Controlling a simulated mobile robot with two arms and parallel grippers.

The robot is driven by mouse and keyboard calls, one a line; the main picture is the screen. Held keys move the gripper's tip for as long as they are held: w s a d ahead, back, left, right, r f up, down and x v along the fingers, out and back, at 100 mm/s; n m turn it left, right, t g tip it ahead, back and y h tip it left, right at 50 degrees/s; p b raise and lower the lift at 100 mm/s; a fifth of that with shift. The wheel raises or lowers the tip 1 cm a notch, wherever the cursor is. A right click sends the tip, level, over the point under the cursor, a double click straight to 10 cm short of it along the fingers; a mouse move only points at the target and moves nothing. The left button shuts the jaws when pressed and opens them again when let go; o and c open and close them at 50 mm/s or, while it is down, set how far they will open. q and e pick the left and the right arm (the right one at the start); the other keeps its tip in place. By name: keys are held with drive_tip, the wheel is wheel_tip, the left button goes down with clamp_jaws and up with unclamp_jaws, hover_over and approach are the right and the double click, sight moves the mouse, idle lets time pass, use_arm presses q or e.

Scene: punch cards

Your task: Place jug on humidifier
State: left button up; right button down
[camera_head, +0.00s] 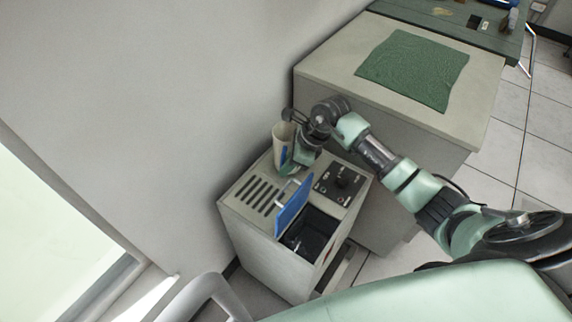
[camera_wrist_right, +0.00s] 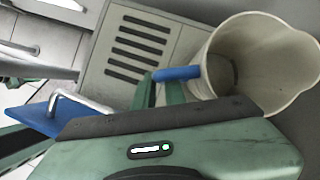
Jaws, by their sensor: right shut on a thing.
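The jug (camera_head: 281,146) is off-white with a blue handle, at the back of the humidifier's top near the wall. In the right wrist view the jug (camera_wrist_right: 285,60) is at the upper right, its open mouth showing an empty-looking inside. My right gripper (camera_head: 291,162) is shut on the jug's blue handle; its fingertips (camera_wrist_right: 170,85) show at the handle. The humidifier (camera_head: 254,246) is a beige box with a slotted vent, a dark control panel and a raised blue lid over a dark opening. I cannot tell whether the jug touches its top. My left gripper is out of view.
A larger beige cabinet (camera_head: 400,135) with a green cloth (camera_head: 413,70) on top stands behind and to the right of the humidifier. A pale wall (camera_head: 150,90) runs close along the left. The raised blue lid (camera_head: 294,206) stands up near the gripper.

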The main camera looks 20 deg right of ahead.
drive_tip(key=shift+r, duration=0.1)
drive_tip(key=shift+f, duration=0.2)
drive_tip(key=c, duration=1.5)
unclamp_jaws()
drive_tip(key=shift+r, duration=0.15)
drive_tip(key=v, duration=1.2)
drive_tip(key=shift+b, duration=0.4)
